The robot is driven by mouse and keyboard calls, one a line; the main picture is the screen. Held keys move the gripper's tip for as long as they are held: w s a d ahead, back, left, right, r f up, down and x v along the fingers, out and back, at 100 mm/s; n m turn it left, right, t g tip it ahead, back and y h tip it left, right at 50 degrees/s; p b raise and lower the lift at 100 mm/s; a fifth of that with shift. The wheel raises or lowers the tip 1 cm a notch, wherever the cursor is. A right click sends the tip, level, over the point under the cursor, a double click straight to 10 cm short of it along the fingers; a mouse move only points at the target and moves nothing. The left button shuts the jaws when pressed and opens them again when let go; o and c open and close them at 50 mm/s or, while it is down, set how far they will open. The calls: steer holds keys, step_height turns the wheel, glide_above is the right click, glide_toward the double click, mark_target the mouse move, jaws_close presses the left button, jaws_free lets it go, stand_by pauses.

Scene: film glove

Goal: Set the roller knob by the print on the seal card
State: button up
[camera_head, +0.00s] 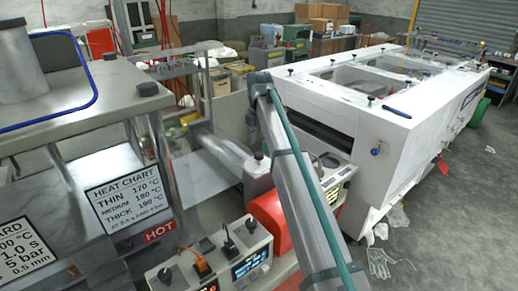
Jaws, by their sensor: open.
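The seal card (24,252) is at the lower left, cut off by the picture edge. Its readable print is "ARD", "00 °C" with the leading digit unclear, "1.0 s", "5 bar" and "0.5 mm". A control box (187,284) at the bottom centre carries a black knob (165,274), an orange-based switch (202,266), a black lever (229,246) and a lit display (250,263). A second panel (337,181) with dials and a display stands to the right, partly behind my arm. No label shows which knob is the roller knob. My gripper's fingers cannot be made out.
A heat chart (131,196) lists thin 170, medium 180 and thick 190 °C, above a red "HOT" label (159,232). A long white machine (385,100) fills the right.

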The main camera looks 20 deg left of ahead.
mark_target(259, 154)
steer(key=shift+f+p, duration=0.55)
steer(key=shift+f, duration=1.55)
steer(key=c, duration=1.1)
steer(key=shift+c, duration=0.2)
